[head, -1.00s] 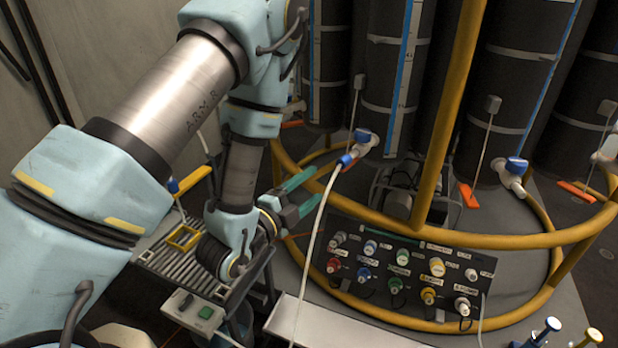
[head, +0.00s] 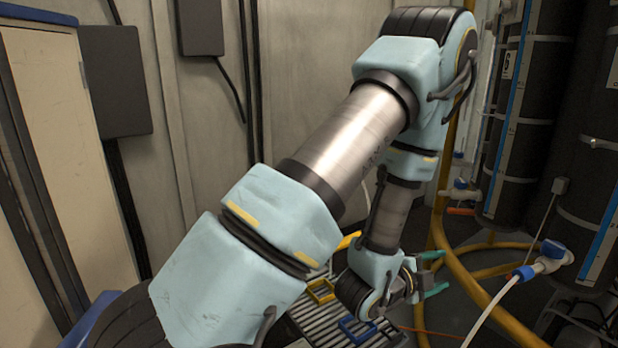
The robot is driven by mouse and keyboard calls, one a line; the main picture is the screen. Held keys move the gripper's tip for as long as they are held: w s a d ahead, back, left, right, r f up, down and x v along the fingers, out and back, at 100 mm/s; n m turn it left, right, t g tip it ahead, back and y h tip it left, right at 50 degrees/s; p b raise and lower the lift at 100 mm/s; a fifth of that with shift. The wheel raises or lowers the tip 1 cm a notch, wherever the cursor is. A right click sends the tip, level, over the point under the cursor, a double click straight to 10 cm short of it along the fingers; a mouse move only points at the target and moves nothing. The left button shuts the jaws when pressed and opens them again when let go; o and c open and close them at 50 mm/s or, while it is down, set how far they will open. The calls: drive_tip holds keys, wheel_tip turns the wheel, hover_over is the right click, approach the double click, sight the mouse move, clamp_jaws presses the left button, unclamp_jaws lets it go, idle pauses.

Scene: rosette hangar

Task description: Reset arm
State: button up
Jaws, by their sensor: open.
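My gripper (head: 434,274) shows in the head view, low and right of the middle, at the end of my bent arm. Its two green fingers are apart and point to the right. Nothing shows between them. The fingers are clear of the hose and the black cylinders. The wrist is over the right part of a slatted grey rack (head: 318,318), and hides some of it.
A yellow rail (head: 447,180) and black cylinders (head: 527,140) stand on the right. A white hose (head: 490,315) with a blue fitting (head: 524,272) runs there. A yellow frame (head: 320,291) and a blue frame (head: 357,330) are on the rack. A pale cabinet (head: 60,130) is at the left.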

drive_tip(key=w+a+n+y, duration=0.5)
drive_tip(key=a+n, duration=0.1)
drive_tip(key=a, duration=0.3)
drive_tip(key=w+a+n+y, duration=0.4)
drive_tip(key=w+a+n, duration=0.15)
drive_tip(key=a, duration=0.35)
drive_tip(key=s+a+r+n+g+y, duration=0.2)
drive_tip(key=s+a+n, duration=0.3)
drive_tip(key=a, duration=0.3)
drive_tip(key=s+a+r+n+g+y, duration=0.2)
drive_tip(key=s+a+r+n+g, duration=0.2)
drive_tip(key=a, duration=0.5)
drive_tip(key=s+n, duration=0.2)
drive_tip(key=n, duration=0.1)
drive_tip(key=shift+s+b, duration=0.25)
drive_tip(key=shift+b, duration=0.15)
